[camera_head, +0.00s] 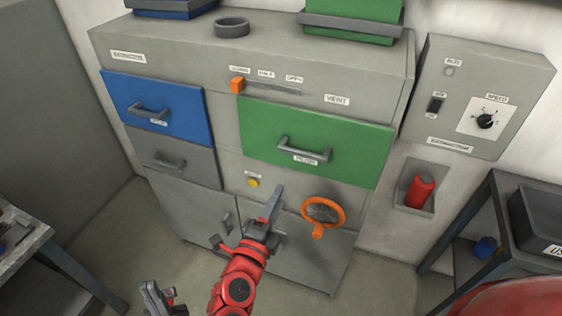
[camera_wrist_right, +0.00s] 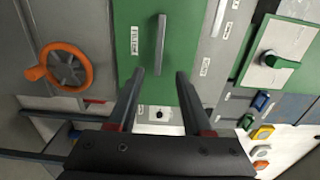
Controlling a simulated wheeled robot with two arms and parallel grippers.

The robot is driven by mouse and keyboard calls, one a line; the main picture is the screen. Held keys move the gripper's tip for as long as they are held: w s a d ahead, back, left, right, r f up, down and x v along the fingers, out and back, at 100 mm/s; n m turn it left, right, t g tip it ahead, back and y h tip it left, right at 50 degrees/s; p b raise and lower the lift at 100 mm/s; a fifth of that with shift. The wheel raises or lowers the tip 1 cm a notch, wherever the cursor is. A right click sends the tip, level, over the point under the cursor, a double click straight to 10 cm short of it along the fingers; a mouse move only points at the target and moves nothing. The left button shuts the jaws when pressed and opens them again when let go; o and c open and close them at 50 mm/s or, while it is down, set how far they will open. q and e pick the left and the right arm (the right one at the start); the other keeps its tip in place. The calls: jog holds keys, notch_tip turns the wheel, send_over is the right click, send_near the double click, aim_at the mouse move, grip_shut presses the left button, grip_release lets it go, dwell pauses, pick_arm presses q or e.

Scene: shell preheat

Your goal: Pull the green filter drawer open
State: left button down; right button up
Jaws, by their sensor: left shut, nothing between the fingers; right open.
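The green filter drawer (camera_head: 310,139) is the wide green front at the right of the grey cabinet in the head view. It looks shut, level with the cabinet face. Its grey bar handle (camera_head: 304,151) sits above a white label. In the right wrist view the drawer (camera_wrist_right: 183,40) is straight ahead, with the handle (camera_wrist_right: 160,45) lined up between and beyond the fingertips. My right gripper (camera_wrist_right: 159,73) is open and empty, apart from the handle; it also shows in the head view (camera_head: 270,207), below the drawer. My left gripper (camera_head: 156,293) is shut and empty at the bottom left.
An orange handwheel (camera_head: 323,213) is below the drawer, near my right gripper. A blue drawer (camera_head: 157,107) and a grey drawer (camera_head: 172,158) are at the left. An orange slider (camera_head: 237,85) is above. A red cylinder (camera_head: 419,191) sits in a wall niche at the right.

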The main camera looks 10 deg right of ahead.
aim_at(301, 156)
jog(key=p+x, duration=0.4)
jog(key=x, duration=1.2)
jog(key=shift+w+d+r, duration=0.1)
jog(key=shift+w+d, duration=0.05)
jog(key=shift+d, duration=0.2)
jog(key=shift+w+d, duration=0.35)
jog(key=shift+w, duration=0.15)
jog(key=shift+f, duration=0.2)
grip_shut()
